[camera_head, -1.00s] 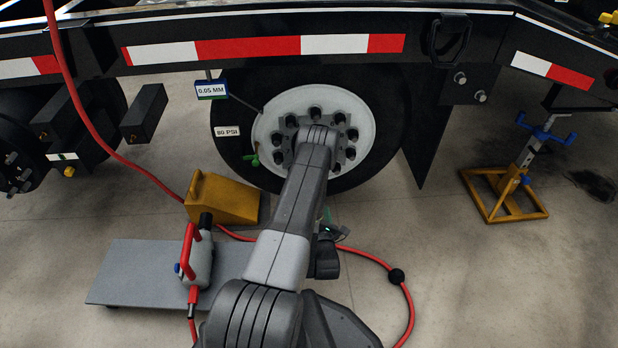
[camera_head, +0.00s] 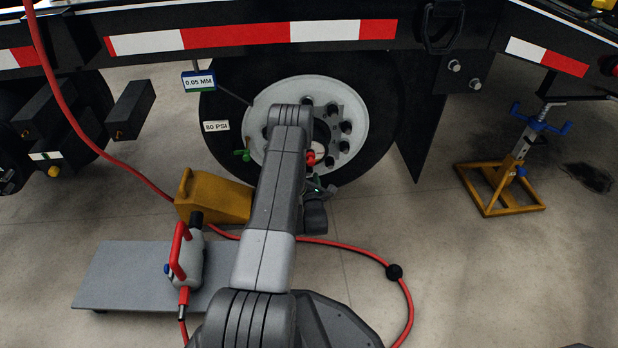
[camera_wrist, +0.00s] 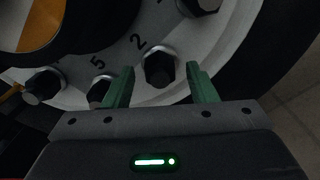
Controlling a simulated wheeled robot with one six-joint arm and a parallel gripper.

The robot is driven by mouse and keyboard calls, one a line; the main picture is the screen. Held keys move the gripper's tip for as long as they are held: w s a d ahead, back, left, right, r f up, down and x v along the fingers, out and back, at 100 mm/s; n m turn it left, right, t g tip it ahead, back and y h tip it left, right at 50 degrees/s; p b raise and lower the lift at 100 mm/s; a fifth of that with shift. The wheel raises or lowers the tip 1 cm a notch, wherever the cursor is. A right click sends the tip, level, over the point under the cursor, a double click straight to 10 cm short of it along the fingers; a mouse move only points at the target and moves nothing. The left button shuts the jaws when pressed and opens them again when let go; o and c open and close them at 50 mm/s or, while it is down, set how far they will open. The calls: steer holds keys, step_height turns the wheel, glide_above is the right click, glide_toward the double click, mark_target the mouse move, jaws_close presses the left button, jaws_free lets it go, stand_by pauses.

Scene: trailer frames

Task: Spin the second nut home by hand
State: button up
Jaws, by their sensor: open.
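The white wheel (camera_head: 357,105) with dark nuts around its hub is at the centre of the head view, partly covered by my arm. In the wrist view, my gripper (camera_wrist: 159,69) is open, with its two green fingers apart. A dark hex nut (camera_wrist: 160,68) with a bright washer edge shows between the fingertips, beside the stamped number 2. I cannot tell whether the fingers touch it. Another nut (camera_wrist: 100,90), by the number 5, is partly hidden behind the left finger. In the head view my gripper is small and low on the wheel.
A red hose (camera_head: 340,243) loops over the floor. A red-handled tool (camera_head: 188,258) stands on a grey platform (camera_head: 105,275) beside a yellow chock (camera_head: 215,198). A yellow jack stand (camera_head: 512,185) is at right. The black trailer frame (camera_head: 250,35) overhangs the wheel.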

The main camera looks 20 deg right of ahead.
steer(key=c, duration=1)
